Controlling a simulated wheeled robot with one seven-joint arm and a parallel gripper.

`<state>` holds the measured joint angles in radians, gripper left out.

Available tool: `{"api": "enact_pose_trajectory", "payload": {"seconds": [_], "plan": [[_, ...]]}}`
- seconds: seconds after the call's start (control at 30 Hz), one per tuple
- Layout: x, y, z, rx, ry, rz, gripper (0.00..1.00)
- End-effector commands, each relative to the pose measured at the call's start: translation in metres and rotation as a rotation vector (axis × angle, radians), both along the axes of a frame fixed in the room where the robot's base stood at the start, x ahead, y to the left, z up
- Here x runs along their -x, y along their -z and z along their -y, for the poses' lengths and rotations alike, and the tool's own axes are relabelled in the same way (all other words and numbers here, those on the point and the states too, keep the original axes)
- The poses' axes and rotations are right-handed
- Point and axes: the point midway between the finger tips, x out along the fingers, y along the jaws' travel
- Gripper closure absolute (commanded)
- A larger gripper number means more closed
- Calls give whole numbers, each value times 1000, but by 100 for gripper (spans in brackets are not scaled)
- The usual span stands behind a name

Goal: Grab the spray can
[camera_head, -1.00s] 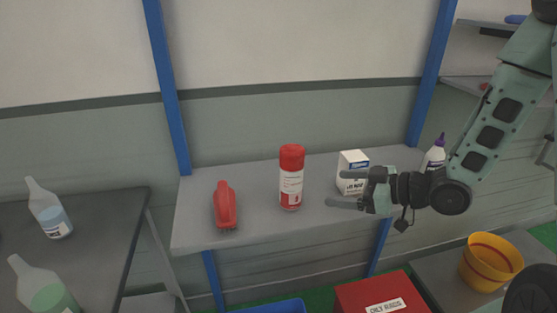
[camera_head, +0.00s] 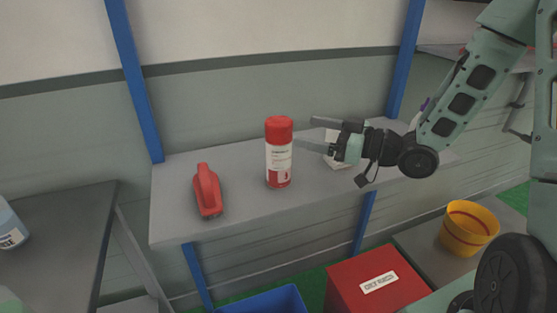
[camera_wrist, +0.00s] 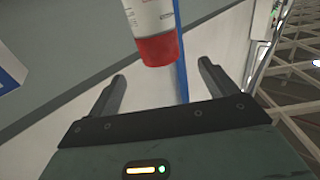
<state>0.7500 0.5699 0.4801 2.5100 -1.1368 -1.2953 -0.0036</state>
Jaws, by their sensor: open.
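The spray can (camera_head: 279,155) is white with red bands and a red cap. It stands upright on the grey shelf table (camera_head: 240,203). My gripper (camera_head: 306,132) is open and empty, just right of the can, with its fingers pointing left toward it. In the wrist view the can (camera_wrist: 151,20) shows upside down at the top, ahead of the open fingers of my gripper (camera_wrist: 161,86). The can is not between the fingers in that view; its far end is cut off by the frame edge.
A red brush-like object (camera_head: 207,192) lies left of the can. A white box (camera_head: 336,158) stands behind my gripper, mostly hidden. Blue posts (camera_head: 135,80) rise at the back. Below are a red box (camera_head: 375,295), a blue bin (camera_head: 268,303) and a yellow bucket (camera_head: 467,228).

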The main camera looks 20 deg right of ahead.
Motion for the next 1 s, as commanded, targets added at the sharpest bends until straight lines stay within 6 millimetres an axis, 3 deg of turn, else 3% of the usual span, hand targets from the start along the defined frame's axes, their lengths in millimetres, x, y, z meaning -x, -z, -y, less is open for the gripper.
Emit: {"api": "enact_pose_trajectory", "payload": {"seconds": [0.2, 0.47, 0.7, 1.0], "plan": [[-28, -4, -29, -1, -3, -1, 15], [-41, -3, -42, -1, 0, -1, 15], [-65, -2, -67, -1, -2, 0, 15], [-74, 1, -75, 1, 1, 0, 15]]}}
